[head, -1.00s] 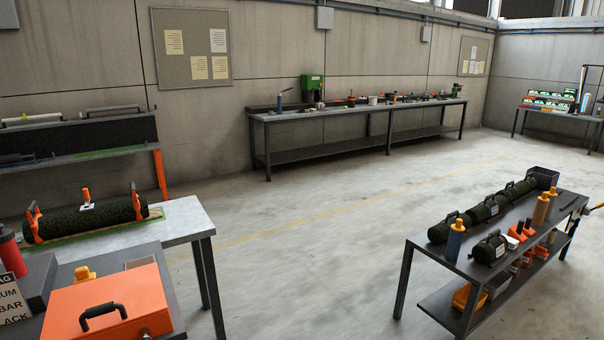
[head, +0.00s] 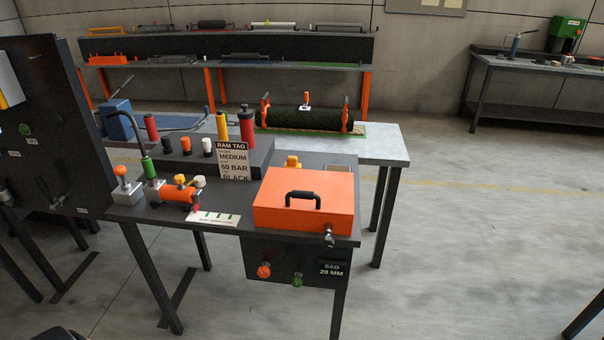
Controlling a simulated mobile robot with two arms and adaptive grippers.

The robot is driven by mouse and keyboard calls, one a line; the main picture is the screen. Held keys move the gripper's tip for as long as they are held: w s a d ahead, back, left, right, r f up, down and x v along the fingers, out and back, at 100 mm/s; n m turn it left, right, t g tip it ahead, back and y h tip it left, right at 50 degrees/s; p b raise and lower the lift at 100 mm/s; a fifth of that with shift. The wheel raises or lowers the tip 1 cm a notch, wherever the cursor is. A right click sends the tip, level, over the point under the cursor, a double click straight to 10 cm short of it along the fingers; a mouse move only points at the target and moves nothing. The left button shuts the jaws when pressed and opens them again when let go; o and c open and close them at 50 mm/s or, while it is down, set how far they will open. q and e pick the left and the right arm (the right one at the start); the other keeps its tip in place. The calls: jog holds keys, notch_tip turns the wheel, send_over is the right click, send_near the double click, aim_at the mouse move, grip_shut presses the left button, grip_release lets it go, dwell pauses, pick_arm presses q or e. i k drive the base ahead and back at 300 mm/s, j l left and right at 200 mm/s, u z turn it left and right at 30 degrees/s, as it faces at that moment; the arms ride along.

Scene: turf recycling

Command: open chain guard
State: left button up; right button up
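An orange cover (head: 304,199) with a black arched handle (head: 303,197) sits shut on the right part of the dark bench (head: 225,215) in the head view. It looks like the chain guard, but it bears no readable label. A small metal fitting (head: 329,236) shows at its front right corner; I cannot tell if it is a latch. What is under the cover is hidden.
A sign (head: 233,160) reading RAM TAG and several coloured cylinders stand behind and left of the cover. An orange pump-like unit (head: 178,193) lies further left. A turf roll (head: 304,117) rests on the light table behind.

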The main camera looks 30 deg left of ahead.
aim_at(286, 189)
jog(key=u, duration=1)
